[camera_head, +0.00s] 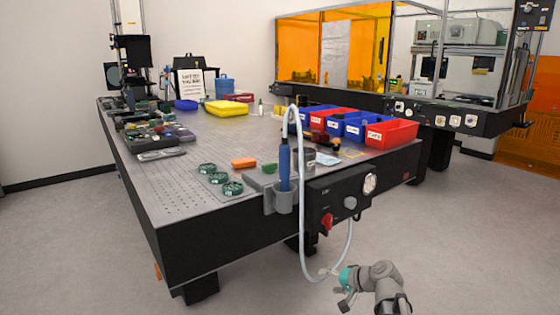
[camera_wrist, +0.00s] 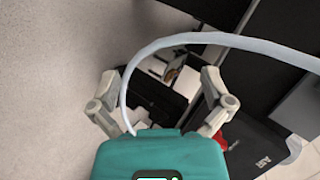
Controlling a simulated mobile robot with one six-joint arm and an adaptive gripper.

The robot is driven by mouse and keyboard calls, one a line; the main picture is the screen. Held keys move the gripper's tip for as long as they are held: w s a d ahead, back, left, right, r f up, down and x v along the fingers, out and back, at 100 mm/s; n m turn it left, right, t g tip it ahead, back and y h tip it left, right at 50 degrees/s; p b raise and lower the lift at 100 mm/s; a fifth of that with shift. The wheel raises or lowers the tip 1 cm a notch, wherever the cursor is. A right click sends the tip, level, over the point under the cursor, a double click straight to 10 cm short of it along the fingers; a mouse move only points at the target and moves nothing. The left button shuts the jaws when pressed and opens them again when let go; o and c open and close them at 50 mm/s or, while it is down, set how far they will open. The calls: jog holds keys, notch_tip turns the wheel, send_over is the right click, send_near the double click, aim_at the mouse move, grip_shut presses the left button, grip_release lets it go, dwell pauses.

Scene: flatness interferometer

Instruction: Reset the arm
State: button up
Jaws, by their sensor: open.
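My gripper (camera_head: 333,288) is low in front of the optical table's front corner, below the black control box. In the wrist view its two grey fingers (camera_wrist: 160,82) are spread apart with nothing held between them, and its teal body fills the bottom. A pale hose (camera_head: 303,230) loops from the blue-handled tool (camera_head: 285,165), down past the table's front, and back up toward the control box. In the wrist view the hose (camera_wrist: 215,38) arcs across near my fingers; I cannot tell whether it touches them.
The black control box (camera_head: 325,208) with a red knob is on the table's front side. The table top (camera_head: 180,185) bears blue and red bins (camera_head: 390,134), a yellow tray (camera_head: 227,108) and green round parts (camera_head: 232,188). Open floor (camera_head: 460,240) lies right of my arm.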

jog(key=s+d+f+n+g+h, duration=0.1)
jog(key=s+f+n+g+h, duration=0.1)
jog(key=s+f+g+h, duration=0.4)
jog(key=s+d+f+n+g+h, duration=0.1)
jog(key=s+f+n+h, duration=0.15)
jog(key=s, duration=0.45)
notch_tip(320, 180, up, 33)
jog(key=p, duration=3.3)
jog(key=shift+h, duration=0.35)
jog(key=shift+d, duration=0.1)
